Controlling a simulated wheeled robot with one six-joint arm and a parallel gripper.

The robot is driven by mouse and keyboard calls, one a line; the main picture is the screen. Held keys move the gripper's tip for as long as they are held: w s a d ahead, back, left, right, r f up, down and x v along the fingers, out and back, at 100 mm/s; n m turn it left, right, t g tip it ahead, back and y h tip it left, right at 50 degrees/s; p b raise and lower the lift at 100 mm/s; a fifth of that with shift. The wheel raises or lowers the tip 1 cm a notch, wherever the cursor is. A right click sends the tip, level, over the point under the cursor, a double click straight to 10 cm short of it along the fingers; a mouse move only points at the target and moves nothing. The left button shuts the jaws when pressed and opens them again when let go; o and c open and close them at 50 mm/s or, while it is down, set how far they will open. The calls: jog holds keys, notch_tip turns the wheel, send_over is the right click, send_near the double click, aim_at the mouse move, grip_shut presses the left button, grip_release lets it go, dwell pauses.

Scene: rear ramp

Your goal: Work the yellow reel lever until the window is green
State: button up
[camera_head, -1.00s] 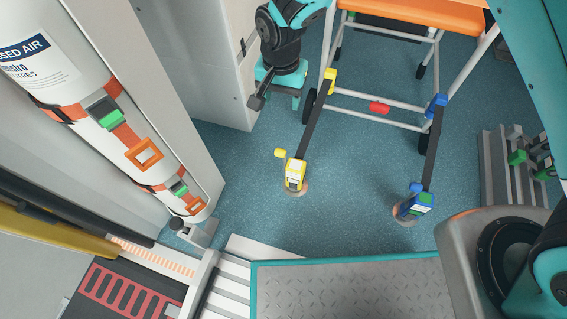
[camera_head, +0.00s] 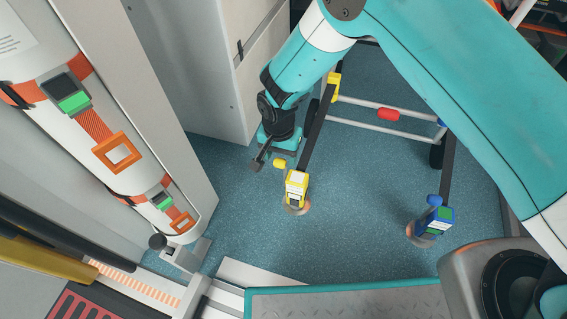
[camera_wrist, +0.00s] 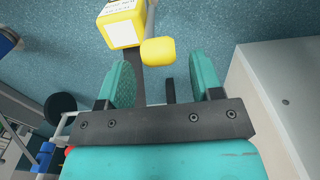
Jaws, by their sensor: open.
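The yellow reel (camera_head: 297,187) stands on the floor, with a dark strap running up from it to a yellow fitting (camera_head: 333,86). Its yellow lever knob (camera_head: 280,163) sticks out to the left. My gripper (camera_head: 276,146) is just above and beside the knob. In the wrist view my gripper (camera_wrist: 160,62) is open and empty, and the lever knob (camera_wrist: 158,52) lies near the gap between the teal fingertips, with no clear contact. The yellow reel (camera_wrist: 122,25) is just beyond, showing a white panel; I see no green on it.
A blue reel (camera_head: 434,218) with a green window stands to the right. Strapped white cylinders (camera_head: 90,120) and a pale cabinet (camera_head: 215,65) are at left. Blue floor between the reels is clear.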

jog(key=shift+f+b, duration=0.4)
jog(key=shift+f, duration=0.9)
